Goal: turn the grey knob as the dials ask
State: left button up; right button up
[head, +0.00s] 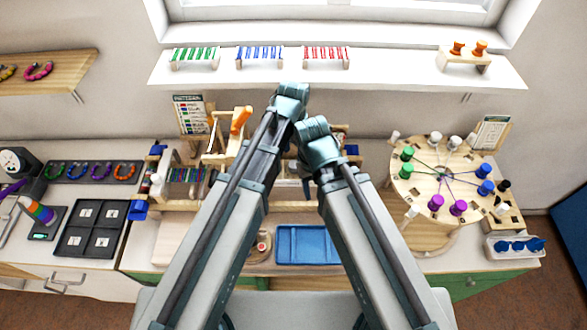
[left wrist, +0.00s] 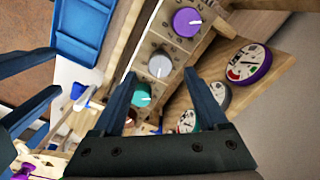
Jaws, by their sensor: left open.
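In the left wrist view the grey knob (left wrist: 160,64) sits on a wooden panel between a purple knob (left wrist: 187,22) and a teal knob (left wrist: 141,95). My left gripper (left wrist: 159,75) is open, and the grey knob shows between its fingertips. I see no contact; the exact gap is unclear. A purple-rimmed dial (left wrist: 250,64), a grey dial (left wrist: 220,95) and a teal dial (left wrist: 187,120) stand beside the knobs. The grey dial is partly hidden by a finger. My right gripper (left wrist: 58,73) is open and empty at the left edge. In the head view my arms hide the knobs.
A blue tray (head: 305,245) lies in front on the bench. A round wooden bead board (head: 425,185) stands to the right, and a dark tray (head: 92,228) to the left. A wall shelf (head: 400,75) with bead racks is behind.

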aim_at(294, 165)
pick_arm(q)
notch_tip(294, 165, down, 5)
jog(key=b, duration=0.3)
jog(key=shift+r, duration=0.2)
grip_shut()
jog(key=shift+n, duration=3.3)
